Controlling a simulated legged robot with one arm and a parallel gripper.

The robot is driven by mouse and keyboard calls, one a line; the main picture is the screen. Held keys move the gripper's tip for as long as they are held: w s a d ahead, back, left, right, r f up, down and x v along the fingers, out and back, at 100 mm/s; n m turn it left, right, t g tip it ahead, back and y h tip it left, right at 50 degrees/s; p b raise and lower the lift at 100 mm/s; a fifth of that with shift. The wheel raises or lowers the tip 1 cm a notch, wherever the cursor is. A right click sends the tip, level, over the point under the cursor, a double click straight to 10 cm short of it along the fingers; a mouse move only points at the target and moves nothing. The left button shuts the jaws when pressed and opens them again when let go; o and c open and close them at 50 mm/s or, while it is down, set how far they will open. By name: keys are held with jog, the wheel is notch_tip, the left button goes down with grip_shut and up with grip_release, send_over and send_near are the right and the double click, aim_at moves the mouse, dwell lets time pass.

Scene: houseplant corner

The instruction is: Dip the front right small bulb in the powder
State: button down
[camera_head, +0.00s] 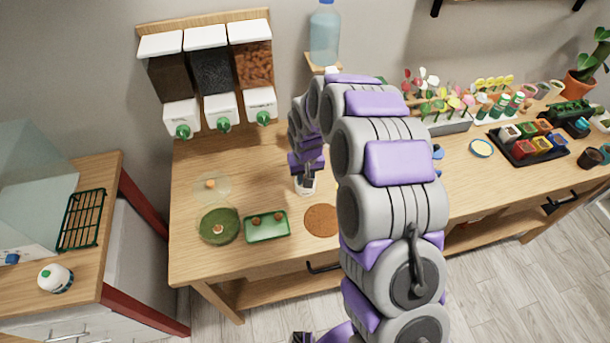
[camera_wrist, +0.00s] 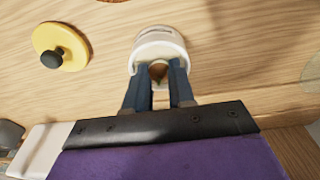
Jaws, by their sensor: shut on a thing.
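My gripper (camera_wrist: 158,84) is shut on a small brown bulb (camera_wrist: 158,71), seen between the fingertips in the wrist view. The bulb is at the mouth of a white cup (camera_wrist: 160,40); whether it touches powder inside cannot be seen. In the head view my gripper (camera_head: 308,171) points down over the white cup (camera_head: 306,187) on the table. Two small bulbs (camera_head: 256,221) (camera_head: 278,216) lie in a green rectangular tray (camera_head: 268,236). One bulb (camera_head: 218,229) is on a round green dish (camera_head: 207,235), and another (camera_head: 211,184) is on a clear saucer (camera_head: 222,196).
A brown round mat (camera_head: 322,220) lies in front of the cup. A yellow lid with a black knob (camera_wrist: 60,47) lies beside the cup in the wrist view. Three dispensers (camera_head: 212,75) hang behind. Flowers and a black paint-coloured pot tray (camera_head: 540,160) stand to the right.

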jog(key=shift+r+p, duration=1.35)
jog(key=shift+r, duration=2.15)
